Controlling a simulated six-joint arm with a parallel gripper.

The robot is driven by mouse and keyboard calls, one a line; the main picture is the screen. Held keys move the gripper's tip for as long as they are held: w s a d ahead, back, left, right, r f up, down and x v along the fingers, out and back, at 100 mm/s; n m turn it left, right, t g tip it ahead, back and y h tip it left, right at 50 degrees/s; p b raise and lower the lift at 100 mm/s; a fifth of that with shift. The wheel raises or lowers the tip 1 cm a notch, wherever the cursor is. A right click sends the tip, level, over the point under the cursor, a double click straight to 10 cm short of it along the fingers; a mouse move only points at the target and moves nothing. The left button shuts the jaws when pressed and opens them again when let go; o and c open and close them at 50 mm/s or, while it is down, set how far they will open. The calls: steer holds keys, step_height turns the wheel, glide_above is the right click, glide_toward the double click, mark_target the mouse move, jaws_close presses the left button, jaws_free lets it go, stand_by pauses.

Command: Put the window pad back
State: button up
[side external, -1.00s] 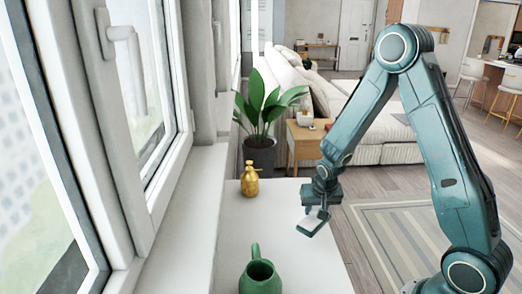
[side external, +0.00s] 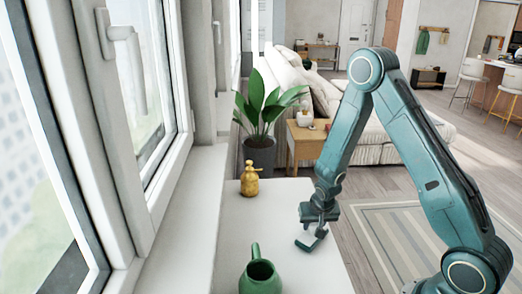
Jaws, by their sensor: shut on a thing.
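The jaws and part of the pad overlap in this view, so the exact grip is partly hidden. I cannot tell whether the pad touches the counter. The window (side external: 135,110) with its white frame and handle is at the left, well apart from my gripper.
A green jug (side external: 260,278) stands at the front of the white counter (side external: 228,240). A yellow spray bottle (side external: 250,180) stands at the back left. A potted plant (side external: 262,120) is beyond the counter. The counter between jug and bottle is clear.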

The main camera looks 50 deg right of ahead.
steer(key=shift+f, duration=0.2)
steer(key=o, duration=0.9)
steer(key=shift+f, duration=0.1)
steer(key=shift+r, duration=0.2)
steer(key=shift+v, duration=5.9)
steer(key=shift+r, duration=0.1)
